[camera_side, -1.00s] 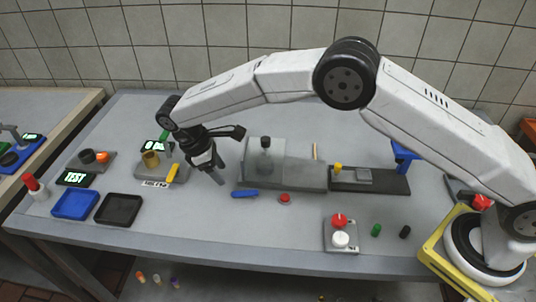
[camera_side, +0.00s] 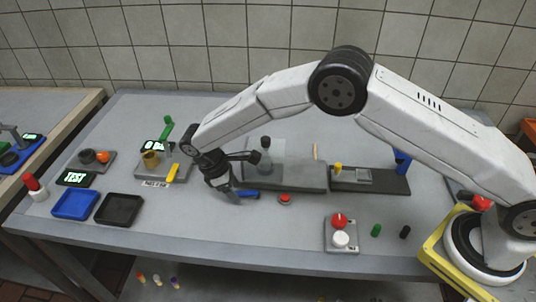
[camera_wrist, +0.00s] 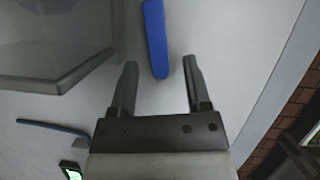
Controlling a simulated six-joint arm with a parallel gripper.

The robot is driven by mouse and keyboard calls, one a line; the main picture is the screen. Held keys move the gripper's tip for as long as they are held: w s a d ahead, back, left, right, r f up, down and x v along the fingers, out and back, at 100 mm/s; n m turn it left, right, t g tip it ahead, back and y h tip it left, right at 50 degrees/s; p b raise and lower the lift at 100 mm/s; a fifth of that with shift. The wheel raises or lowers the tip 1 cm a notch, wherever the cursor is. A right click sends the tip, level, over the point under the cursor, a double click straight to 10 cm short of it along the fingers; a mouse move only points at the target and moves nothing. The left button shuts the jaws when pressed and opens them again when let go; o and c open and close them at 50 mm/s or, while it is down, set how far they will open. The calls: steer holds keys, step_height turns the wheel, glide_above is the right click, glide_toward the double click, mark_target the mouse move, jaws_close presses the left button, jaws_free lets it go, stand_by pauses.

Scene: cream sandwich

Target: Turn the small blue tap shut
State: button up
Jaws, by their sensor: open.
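The small blue tap (camera_side: 249,194) is a short blue bar lying on the grey table, left of a red button. In the side view, my gripper (camera_side: 234,197) is low over the table at the bar's left end and hides part of it. In the wrist view, the blue bar (camera_wrist: 155,35) points down the picture, its rounded near end between the tips of my open gripper (camera_wrist: 160,64). A gap shows on each side of the bar. I cannot tell the gripper's exact height over it.
A grey block with a clear box (camera_side: 285,174) stands just behind the tap. The red button (camera_side: 285,199) is to its right. A yellow handle (camera_side: 173,173) and blue (camera_side: 75,217) and black trays (camera_side: 118,223) lie left. The table in front is clear.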

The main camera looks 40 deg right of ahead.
jaws_close()
steer(key=shift+w+d+m+g+y, duration=0.15)
steer(key=shift+w+d+m+g, duration=0.1)
steer(key=shift+m, duration=0.4)
steer(key=shift+w+d+m+g+y, duration=0.1)
steer(key=shift+w+m+g+y, duration=0.1)
steer(key=shift+m, duration=0.45)
jaws_free()
steer(key=shift+s+n, duration=0.1)
steer(key=shift+n, duration=0.2)
